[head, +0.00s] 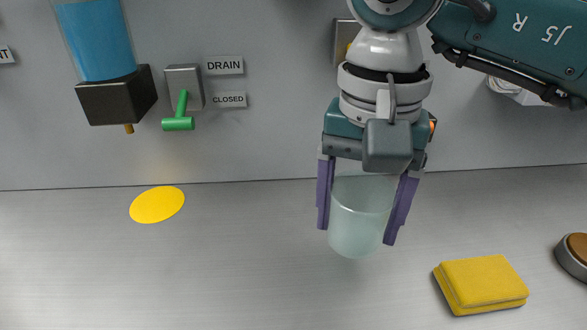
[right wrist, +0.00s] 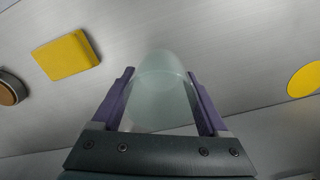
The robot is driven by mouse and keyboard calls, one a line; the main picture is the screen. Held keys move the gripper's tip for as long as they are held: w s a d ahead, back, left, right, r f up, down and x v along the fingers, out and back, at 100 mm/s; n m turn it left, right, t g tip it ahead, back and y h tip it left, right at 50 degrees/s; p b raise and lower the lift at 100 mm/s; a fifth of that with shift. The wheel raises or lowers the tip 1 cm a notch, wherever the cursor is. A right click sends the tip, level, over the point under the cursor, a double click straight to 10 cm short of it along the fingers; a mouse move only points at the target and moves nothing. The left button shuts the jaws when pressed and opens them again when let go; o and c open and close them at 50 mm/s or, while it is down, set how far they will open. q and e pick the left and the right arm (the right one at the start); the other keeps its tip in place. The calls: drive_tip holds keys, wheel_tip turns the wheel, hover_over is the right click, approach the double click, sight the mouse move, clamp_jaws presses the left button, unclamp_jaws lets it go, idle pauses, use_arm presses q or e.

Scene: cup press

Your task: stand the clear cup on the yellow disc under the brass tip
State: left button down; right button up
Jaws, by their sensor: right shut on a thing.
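The clear cup (head: 358,225) is a pale, see-through tumbler. My right gripper (head: 359,228) is shut on it, with one purple finger on each side; I cannot tell if its base touches the table. The cup also shows in the right wrist view (right wrist: 162,92) between the fingers (right wrist: 162,100). The yellow disc (head: 157,204) lies flat and bare on the table to the left of the cup; it also shows at the right edge of the right wrist view (right wrist: 305,80). The brass tip (head: 129,128) hangs under a dark block, above the disc in the picture. My left gripper is not in view.
A tank of blue liquid (head: 95,40) sits on the dark block (head: 117,98) at the wall. A green-handled valve (head: 179,122) is beside it, near signs "DRAIN" and "CLOSED". A yellow sponge (head: 482,284) and a round brown-topped object (head: 577,250) lie right. The table between cup and disc is clear.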

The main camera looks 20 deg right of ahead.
sight(353, 243)
wheel_tip(353, 243, down, 4)
drive_tip(key=shift+f, duration=0.1)
drive_tip(key=shift+f+b, duration=0.2)
drive_tip(key=shift+b, duration=0.2)
drive_tip(key=o, duration=1.2)
drive_tip(key=shift+r, duration=0.1)
